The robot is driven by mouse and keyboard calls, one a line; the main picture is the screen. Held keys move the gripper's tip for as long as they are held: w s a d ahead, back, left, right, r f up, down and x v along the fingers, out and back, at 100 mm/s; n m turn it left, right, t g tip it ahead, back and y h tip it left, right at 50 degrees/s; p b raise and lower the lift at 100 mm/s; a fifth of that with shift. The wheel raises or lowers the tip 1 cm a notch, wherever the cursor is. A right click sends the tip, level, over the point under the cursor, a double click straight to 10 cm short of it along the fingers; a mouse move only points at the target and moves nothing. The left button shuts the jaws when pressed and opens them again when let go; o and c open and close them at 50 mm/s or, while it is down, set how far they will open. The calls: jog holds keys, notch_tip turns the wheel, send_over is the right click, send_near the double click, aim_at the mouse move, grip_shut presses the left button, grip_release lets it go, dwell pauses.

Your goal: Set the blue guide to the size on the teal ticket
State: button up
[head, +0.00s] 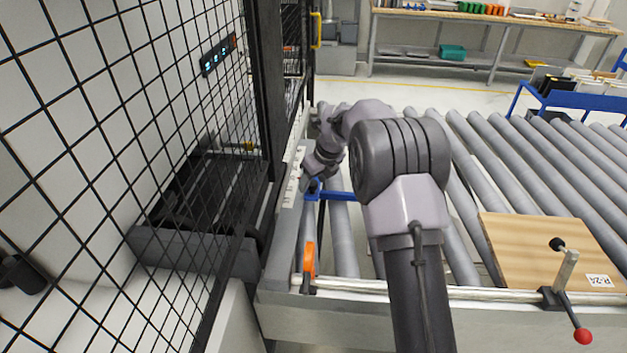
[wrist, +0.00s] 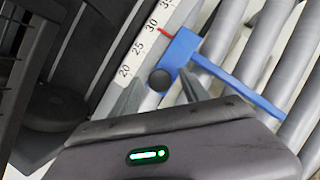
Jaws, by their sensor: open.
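The blue guide (head: 340,194) is a flat bar reaching across the rollers by the fence; it also shows in the wrist view (wrist: 240,83). A round dark knob (wrist: 159,81) sits on its near end. A pale scale (wrist: 138,48) marked 20, 25, 30 and 35 runs alongside. The guide's red pointer (wrist: 166,32) lies close to the 30 mark. My gripper (wrist: 160,90) is open, with its fingertips on either side of the knob; contact cannot be told. In the head view my gripper (head: 311,186) is over the guide's left end, partly hidden. I cannot make out a teal ticket.
A black mesh fence (head: 130,120) stands on the left. A wooden panel (head: 540,246) with a white label lies on the rollers at right, beside a red-knobbed lever (head: 570,300). An orange part (head: 309,260) is at the front rail. A workbench (head: 490,18) is far back.

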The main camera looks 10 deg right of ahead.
jog(key=p+v, duration=0.3)
jog(key=v, duration=1.4)
jog(key=shift+d+r, duration=0.1)
jog(key=s+a+r+n+t+b, duration=0.1)
jog(key=s+a+n+b, duration=0.25)
jog(key=s+n, duration=0.4)
jog(key=s+a+r+n+b, duration=0.15)
jog(key=s+n+b, duration=0.3)
jog(key=s, duration=0.65)
jog(key=s+a+f+n+b, duration=0.1)
jog(key=s+f+n, duration=0.3)
jog(key=s+n, duration=0.3)
jog(key=s+a+f+n+b, duration=0.1)
jog(key=s+f+n, duration=0.4)
jog(key=s, duration=0.6)
jog(key=shift+s+a+f+n+t+b, duration=0.2)
jog(key=shift+a+n+t+b, duration=0.15)
jog(key=shift+n+b, duration=0.65)
